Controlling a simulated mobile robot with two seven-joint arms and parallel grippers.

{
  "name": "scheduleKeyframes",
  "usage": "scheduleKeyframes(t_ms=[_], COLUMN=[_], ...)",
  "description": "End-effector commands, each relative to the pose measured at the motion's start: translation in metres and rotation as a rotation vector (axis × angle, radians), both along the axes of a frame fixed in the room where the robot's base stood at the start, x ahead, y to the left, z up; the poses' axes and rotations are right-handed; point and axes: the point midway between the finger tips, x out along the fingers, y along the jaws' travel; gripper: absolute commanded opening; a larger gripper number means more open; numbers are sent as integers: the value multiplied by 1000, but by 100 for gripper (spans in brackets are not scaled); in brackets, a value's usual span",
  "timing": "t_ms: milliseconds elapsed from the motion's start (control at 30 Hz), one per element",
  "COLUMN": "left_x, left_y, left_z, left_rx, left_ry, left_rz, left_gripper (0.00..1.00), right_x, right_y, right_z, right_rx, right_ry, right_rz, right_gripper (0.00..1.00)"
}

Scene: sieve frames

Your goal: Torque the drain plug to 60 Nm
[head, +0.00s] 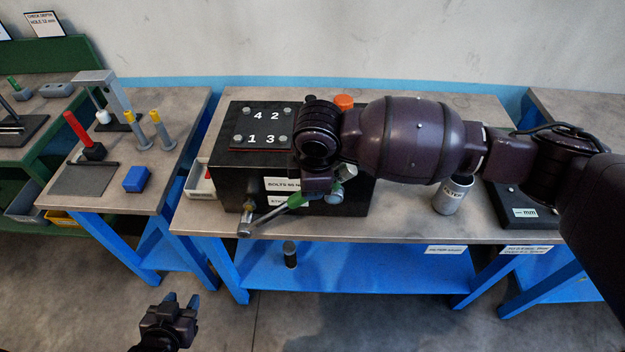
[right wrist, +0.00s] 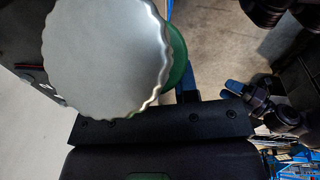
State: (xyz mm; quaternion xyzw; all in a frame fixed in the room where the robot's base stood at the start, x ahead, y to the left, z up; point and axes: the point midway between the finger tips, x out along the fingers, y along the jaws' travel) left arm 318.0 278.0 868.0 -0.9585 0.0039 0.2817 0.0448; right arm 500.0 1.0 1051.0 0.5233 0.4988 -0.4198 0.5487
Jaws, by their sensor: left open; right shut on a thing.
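The black engine block (head: 235,165) stands on the middle bench, with several numbered bolts on top. A small brass-coloured piece on its lower front face, seemingly the drain plug (head: 249,206), shows just above the wrench head. My right gripper (head: 318,187) is shut on a wrench (head: 270,214) with green on its handle, slanting across the block's front. Its grey head is near the plug; I cannot tell whether they touch. In the right wrist view a large scalloped silver disc (right wrist: 108,55), seemingly the wrench's end, fills the upper left. My left gripper (head: 182,300) is open and empty above the floor.
A filter canister (head: 453,194) and a dark plate marked mm (head: 525,211) stand to the right. An orange cap (head: 344,101) tops the block. The left bench holds a blue block (head: 137,179) and several tools. A dark cylinder (head: 290,253) is on the blue lower shelf.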

Motion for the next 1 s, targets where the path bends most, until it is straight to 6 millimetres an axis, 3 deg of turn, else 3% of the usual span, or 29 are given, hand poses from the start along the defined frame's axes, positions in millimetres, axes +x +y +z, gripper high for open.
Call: scheduleKeyframes(t_ms=[1000], left_x=[0], left_y=[0], left_z=[1], left_rx=[0], left_ry=[-2], left_rz=[0], left_gripper=[43], right_x=[8], right_y=[1], right_z=[1], right_rx=[3], right_ry=[-3], right_rz=[-1], right_gripper=[0])
